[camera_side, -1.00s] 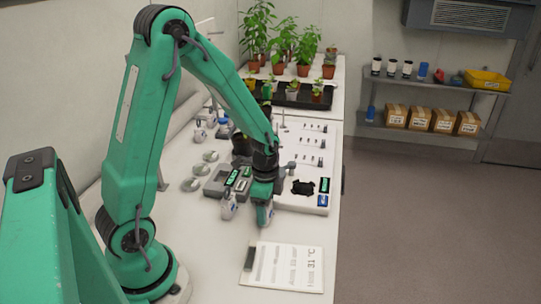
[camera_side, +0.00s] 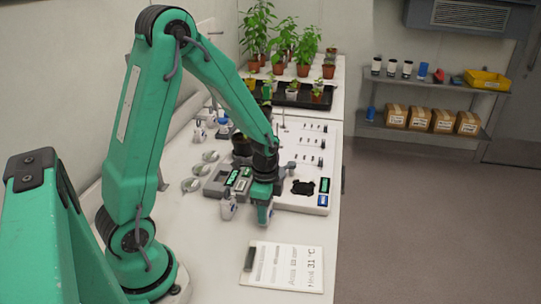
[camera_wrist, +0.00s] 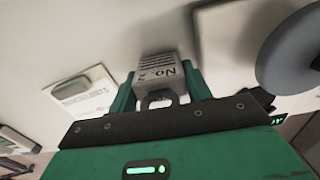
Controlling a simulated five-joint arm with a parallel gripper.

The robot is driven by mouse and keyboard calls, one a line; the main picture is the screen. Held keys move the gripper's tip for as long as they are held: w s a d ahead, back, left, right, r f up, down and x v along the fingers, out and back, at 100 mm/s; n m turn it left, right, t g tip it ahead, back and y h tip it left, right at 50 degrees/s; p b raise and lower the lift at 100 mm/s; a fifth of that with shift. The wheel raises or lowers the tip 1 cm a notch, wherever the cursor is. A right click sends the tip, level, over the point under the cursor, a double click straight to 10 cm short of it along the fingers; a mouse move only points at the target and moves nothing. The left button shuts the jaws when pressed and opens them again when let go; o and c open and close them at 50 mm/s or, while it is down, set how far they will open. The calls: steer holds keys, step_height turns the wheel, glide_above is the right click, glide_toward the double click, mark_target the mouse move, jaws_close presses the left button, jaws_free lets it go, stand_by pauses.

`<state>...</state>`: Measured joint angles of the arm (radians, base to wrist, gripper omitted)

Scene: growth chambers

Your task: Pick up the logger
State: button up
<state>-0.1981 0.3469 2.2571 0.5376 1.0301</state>
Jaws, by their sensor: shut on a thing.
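In the wrist view, a light grey logger (camera_wrist: 158,68) marked "No. 2", with a slotted face and a dark loop at its near end, sits between the two green fingers of my gripper (camera_wrist: 160,88). The fingers press on its two sides. In the side view my gripper (camera_side: 263,208) points down at the front edge of the white board, and its fingers hide most of the logger. I cannot tell from the pictures how far the logger is above the bench.
A white board (camera_side: 290,204) with a black part is right of my gripper. A grey tray (camera_side: 213,188) and a small white item (camera_side: 228,208) stand left. A clipboard (camera_side: 283,267) lies in front. Plants and a black tray (camera_side: 300,98) stand behind. The bench's right edge is close.

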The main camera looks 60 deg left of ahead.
steer(key=shift+r, duration=0.15)
steer(key=shift+r, duration=0.85)
step_height(320, 180, up, 2)
steer(key=shift+w+r, duration=0.1)
steer(key=s+d+r, duration=0.4)
steer(key=d+r, duration=0.2)
steer(key=d, duration=0.5)
steer(key=shift+r, duration=0.4)
steer(key=shift+a, duration=0.1)
